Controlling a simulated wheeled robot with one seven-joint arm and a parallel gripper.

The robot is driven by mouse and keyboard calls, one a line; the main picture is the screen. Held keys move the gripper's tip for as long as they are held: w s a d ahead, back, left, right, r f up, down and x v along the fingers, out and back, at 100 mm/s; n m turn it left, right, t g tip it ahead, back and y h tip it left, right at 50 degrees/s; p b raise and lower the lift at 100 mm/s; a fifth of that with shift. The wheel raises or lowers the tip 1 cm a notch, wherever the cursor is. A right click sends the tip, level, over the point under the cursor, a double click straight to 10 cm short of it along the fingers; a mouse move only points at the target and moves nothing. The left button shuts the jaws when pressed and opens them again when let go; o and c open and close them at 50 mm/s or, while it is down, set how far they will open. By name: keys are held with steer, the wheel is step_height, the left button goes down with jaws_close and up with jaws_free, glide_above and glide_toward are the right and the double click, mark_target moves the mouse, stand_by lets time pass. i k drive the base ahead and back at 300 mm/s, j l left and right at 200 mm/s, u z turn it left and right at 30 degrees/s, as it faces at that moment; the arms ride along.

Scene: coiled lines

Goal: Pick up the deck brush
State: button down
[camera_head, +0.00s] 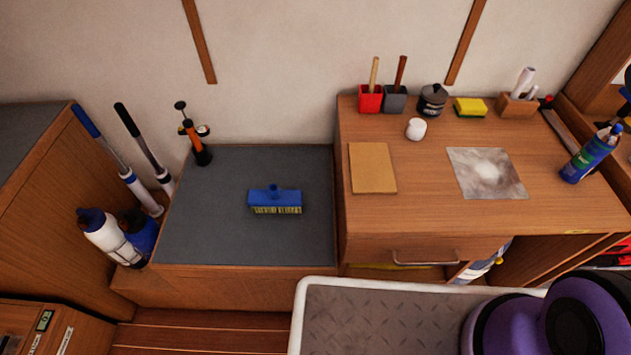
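The deck brush (275,198) is a blue block head with pale yellow bristles along its lower edge. It lies on the grey top of a low wooden bench (215,228), a little right of the middle. No handle is attached; a short blue socket shows on the head. Nothing touches or covers it. Purple and black links of my arm show in the lower right corner. My gripper is not in view.
Two poles (138,185) and bottles (108,236) stand left of the bench; an orange-black pump (196,145) stands at its back left. A wooden desk (430,210) with boxes, a sponge (470,108) and a spray can (590,155) rises at right. The bench top around the brush is clear.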

mark_target(271, 199)
steer(key=j, duration=0.6)
steer(key=i+j+u, duration=0.1)
steer(key=j, duration=0.45)
steer(key=i+j, duration=0.1)
steer(key=j, duration=0.5)
steer(key=k+u, duration=0.05)
